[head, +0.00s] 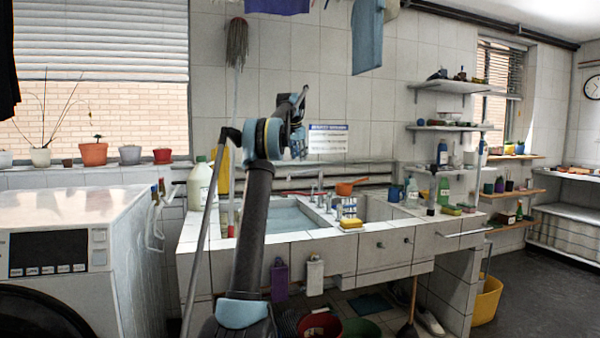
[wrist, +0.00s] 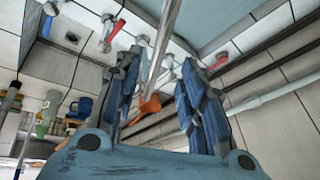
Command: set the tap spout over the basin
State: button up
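The tap spout (wrist: 164,40) is a slim metal tube in the wrist view, running from the top edge down between my fingers. In the head view the tap (head: 320,182) stands at the back of the sink, and the exact line of its spout is too small to tell. The left basin (head: 290,219) has a pale blue-grey inside; the right basin (head: 380,209) is beside it. My gripper (wrist: 160,62) is open, its two blue fingers apart. In the head view my gripper (head: 298,150) is above the back of the sink. Contact with the spout cannot be told.
Red tap levers (wrist: 114,32) show near the spout. A yellow sponge (head: 351,223) lies on the front edge. Pipes (wrist: 262,92) run along the tiled wall. Bottles and cups stand at the right.

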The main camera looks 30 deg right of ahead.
jog(key=x, duration=0.8)
jog(key=shift+f, duration=0.25)
grip_shut()
jog(key=shift+d, duration=0.15)
